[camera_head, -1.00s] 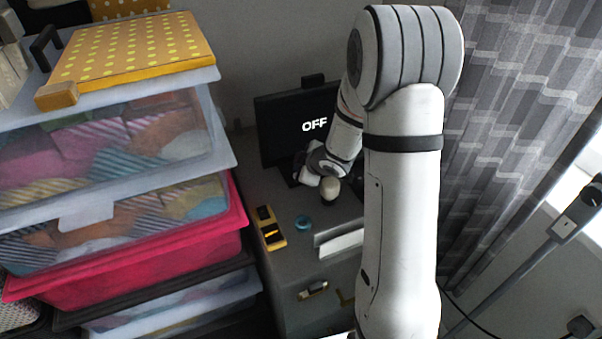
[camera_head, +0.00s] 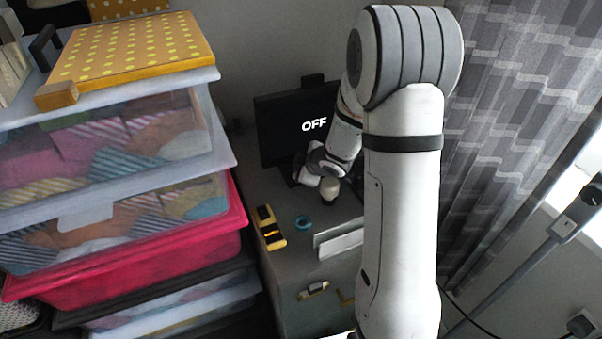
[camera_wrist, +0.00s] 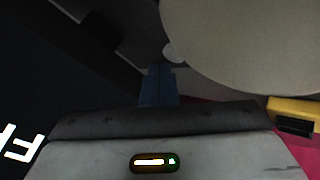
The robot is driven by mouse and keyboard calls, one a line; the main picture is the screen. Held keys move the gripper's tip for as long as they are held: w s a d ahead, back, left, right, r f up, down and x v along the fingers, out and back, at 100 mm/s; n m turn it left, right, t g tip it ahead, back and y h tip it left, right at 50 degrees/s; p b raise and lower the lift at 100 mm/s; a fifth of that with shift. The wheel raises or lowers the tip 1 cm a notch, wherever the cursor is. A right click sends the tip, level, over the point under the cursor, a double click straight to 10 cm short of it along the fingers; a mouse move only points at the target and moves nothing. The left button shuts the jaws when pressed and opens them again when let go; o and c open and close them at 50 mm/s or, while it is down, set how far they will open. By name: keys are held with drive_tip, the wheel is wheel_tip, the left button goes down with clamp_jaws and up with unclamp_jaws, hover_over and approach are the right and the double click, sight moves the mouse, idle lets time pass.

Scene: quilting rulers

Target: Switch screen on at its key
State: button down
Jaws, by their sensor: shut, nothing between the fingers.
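The screen (camera_head: 285,118) is a dark panel standing upright at the back of the grey cabinet, with "OFF" in white letters on it. In the wrist view, part of the screen (camera_wrist: 30,100) and its lettering fill the left side. My gripper (camera_head: 304,178) is in front of the screen's lower edge, partly hidden by my own wrist. In the wrist view its blue fingers (camera_wrist: 160,72) are together and empty. A small pale round spot (camera_wrist: 173,52) shows just beyond the fingertips; I cannot tell if it is the key or if they touch it.
A round cream-topped object (camera_head: 329,187) stands close beside my gripper and looms large in the wrist view (camera_wrist: 250,45). A yellow-and-black tool (camera_head: 269,228) and a teal ring (camera_head: 303,222) lie nearer on the cabinet (camera_head: 285,262). Stacked fabric bins (camera_head: 225,160) stand left.

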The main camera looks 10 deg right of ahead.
drive_tip(key=shift+s+f, duration=0.1)
drive_tip(key=shift+f, duration=0.3)
drive_tip(key=shift+f+b, duration=0.1)
drive_tip(key=shift+b, duration=0.25)
drive_tip(key=shift+r+p, duration=0.6)
drive_tip(key=shift+p, duration=0.05)
wheel_tip(320, 180, up, 6)
drive_tip(key=p, duration=0.6)
idle(0.4)
